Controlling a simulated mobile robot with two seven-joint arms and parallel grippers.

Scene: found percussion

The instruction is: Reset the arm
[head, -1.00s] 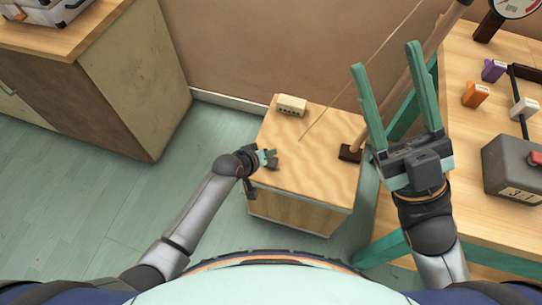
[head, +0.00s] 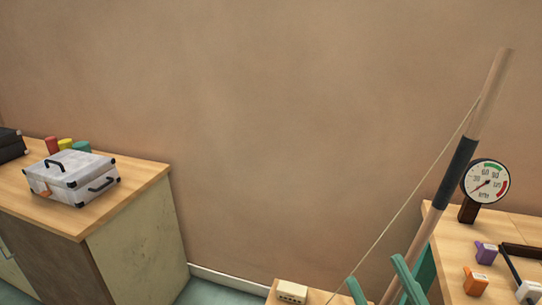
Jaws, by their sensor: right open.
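My right gripper (head: 376,270) shows at the bottom edge of the head view, right of centre. Only its two teal fingers are in the picture, pointing up and spread apart, with nothing seen between them. Its palm and arm are below the picture. A wooden pole (head: 440,205) with a dark grip and a string leans behind and just right of the fingers. I cannot tell whether the fingers touch it. My left gripper is out of the picture.
A cream box (head: 292,292) sits on a low wooden cabinet (head: 315,297). A silver case (head: 72,178) lies on the left counter (head: 140,185). Bare wall fills the middle.

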